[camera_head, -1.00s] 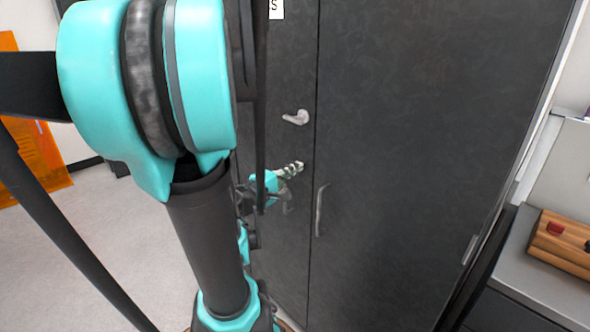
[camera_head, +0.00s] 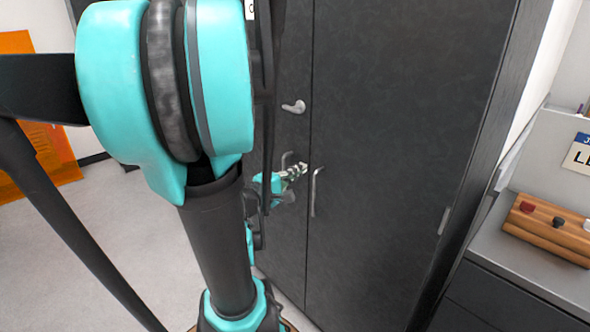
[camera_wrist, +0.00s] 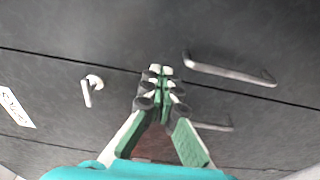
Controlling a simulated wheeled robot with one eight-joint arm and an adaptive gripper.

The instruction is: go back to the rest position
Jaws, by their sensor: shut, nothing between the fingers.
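My gripper (camera_head: 299,170) is in front of the dark cabinet (camera_head: 400,150), near the seam between its two doors. In the wrist view my gripper (camera_wrist: 161,72) has its fingertips together, with nothing between them. One door handle (camera_head: 316,192) is just right of the gripper in the head view. Part of a second bar handle (camera_head: 286,160) shows just left of it. A lever handle (camera_head: 294,107) is above the gripper. In the wrist view the bar handle (camera_wrist: 230,69) lies to the right of the fingers and the lever handle (camera_wrist: 90,88) to the left. Both doors look closed.
A grey counter (camera_head: 520,272) with a wooden block (camera_head: 545,236) carrying small knobs stands right of the cabinet. A label plate stands behind it. An orange panel (camera_head: 55,150) is at the far left. Open pale floor (camera_head: 60,230) lies left of the cabinet.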

